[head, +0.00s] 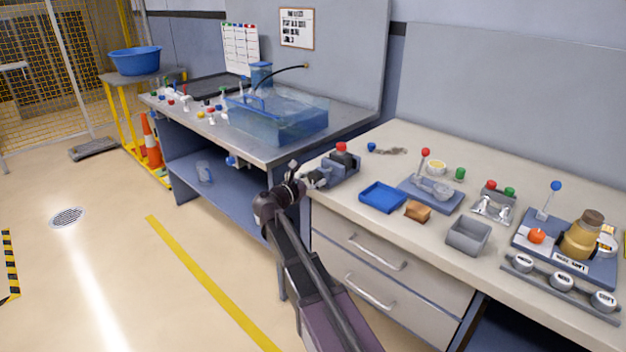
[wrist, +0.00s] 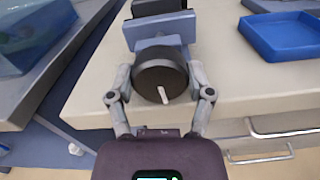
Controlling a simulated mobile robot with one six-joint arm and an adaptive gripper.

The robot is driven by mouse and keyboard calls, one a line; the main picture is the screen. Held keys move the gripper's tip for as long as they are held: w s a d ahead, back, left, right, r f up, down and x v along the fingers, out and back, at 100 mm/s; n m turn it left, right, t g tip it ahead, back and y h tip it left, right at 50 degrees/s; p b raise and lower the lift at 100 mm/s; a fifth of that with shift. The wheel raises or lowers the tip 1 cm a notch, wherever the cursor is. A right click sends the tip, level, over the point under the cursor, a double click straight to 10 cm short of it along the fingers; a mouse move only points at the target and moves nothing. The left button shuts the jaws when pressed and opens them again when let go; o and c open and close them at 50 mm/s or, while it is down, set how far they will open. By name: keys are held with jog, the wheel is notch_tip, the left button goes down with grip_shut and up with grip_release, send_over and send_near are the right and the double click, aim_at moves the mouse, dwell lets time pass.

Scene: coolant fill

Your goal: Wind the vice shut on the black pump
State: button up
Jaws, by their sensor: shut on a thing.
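The blue-grey vice (head: 343,172) stands at the left front corner of the light bench. The black pump (head: 341,158), with a red top, sits in it. In the wrist view the vice (wrist: 160,27) lies straight ahead, with a dark part at the top edge that looks like the pump (wrist: 158,7). My gripper (head: 314,181) is at the front of the vice. In the wrist view my gripper (wrist: 160,84) is shut on the round black handwheel (wrist: 150,74), one finger on each side. A white mark on the wheel points down. I cannot tell whether the jaws touch the pump.
A blue tray (head: 382,197) lies right of the vice, with a brown block (head: 418,211) and a grey bin (head: 468,237) beyond. A water tank (head: 277,117) stands on the left bench. Drawer handles (head: 377,254) stick out below the bench edge.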

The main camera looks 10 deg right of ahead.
jog(key=shift+d, duration=0.1)
jog(key=o, duration=1.1)
jog(key=shift+o, duration=0.2)
jog(key=shift+s, duration=0.1)
jog(key=v, duration=1.2)
